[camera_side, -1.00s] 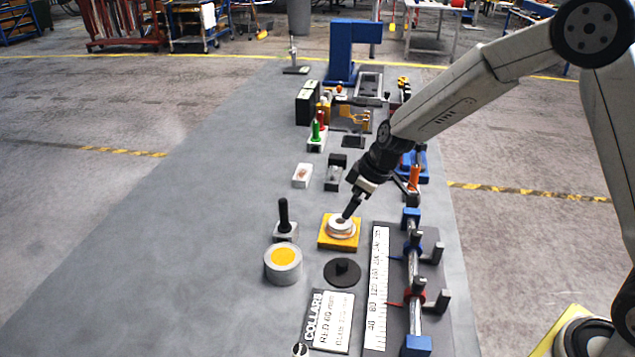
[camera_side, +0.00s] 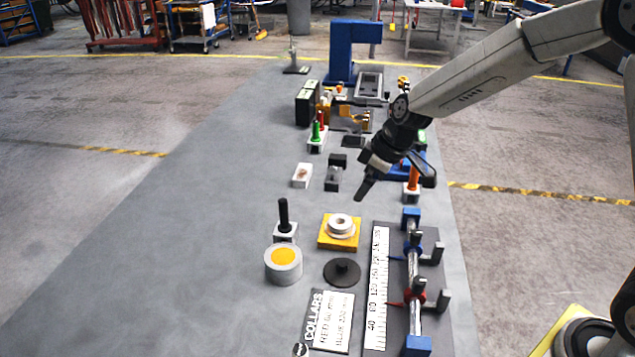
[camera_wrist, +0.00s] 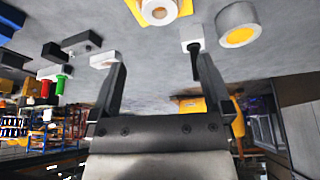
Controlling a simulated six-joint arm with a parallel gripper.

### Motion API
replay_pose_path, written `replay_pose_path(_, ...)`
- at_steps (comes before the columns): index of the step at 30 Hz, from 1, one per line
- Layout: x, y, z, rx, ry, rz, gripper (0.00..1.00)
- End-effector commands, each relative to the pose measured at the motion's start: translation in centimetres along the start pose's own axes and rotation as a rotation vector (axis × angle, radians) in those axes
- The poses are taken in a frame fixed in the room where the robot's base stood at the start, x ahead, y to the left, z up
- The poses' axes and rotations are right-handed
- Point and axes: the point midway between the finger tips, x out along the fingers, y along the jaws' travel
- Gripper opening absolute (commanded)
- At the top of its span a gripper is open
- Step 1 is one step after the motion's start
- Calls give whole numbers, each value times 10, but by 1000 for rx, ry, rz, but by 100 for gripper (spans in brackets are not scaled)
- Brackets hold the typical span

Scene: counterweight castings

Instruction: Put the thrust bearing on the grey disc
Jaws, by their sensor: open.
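A white ring with a central hole (camera_side: 341,221), which looks like the thrust bearing, lies flat on a wider pale disc (camera_side: 341,234), seemingly the grey disc, on a yellow square plate (camera_side: 325,243). In the wrist view the white ring (camera_wrist: 158,12) shows at the top edge on the yellow plate (camera_wrist: 184,7); there the disc is hard to tell from the ring. My gripper (camera_side: 362,194) is open and empty, above and behind the plate, clear of the ring. Its two fingers are spread apart in the wrist view (camera_wrist: 162,68).
A black peg on a white block (camera_side: 283,219) and a grey cylinder with a yellow top (camera_side: 283,264) stand left of the plate. A dark disc with a hub (camera_side: 342,272) lies in front. A rail rack (camera_side: 413,270) stands right. The mat's left side is clear.

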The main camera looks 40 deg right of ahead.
Motion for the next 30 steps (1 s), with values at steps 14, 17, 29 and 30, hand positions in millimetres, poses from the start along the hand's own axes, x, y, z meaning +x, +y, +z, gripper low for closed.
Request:
replay_pose_path(14, -6, -10, 25, 81, -35, 23, 100)
replay_pose_path(17, -10, -19, 46, 153, -61, 44, 100)
replay_pose_path(29, -30, -66, 150, 473, -146, 151, 100)
replay_pose_path(30, -31, -70, 158, 494, -148, 159, 100)
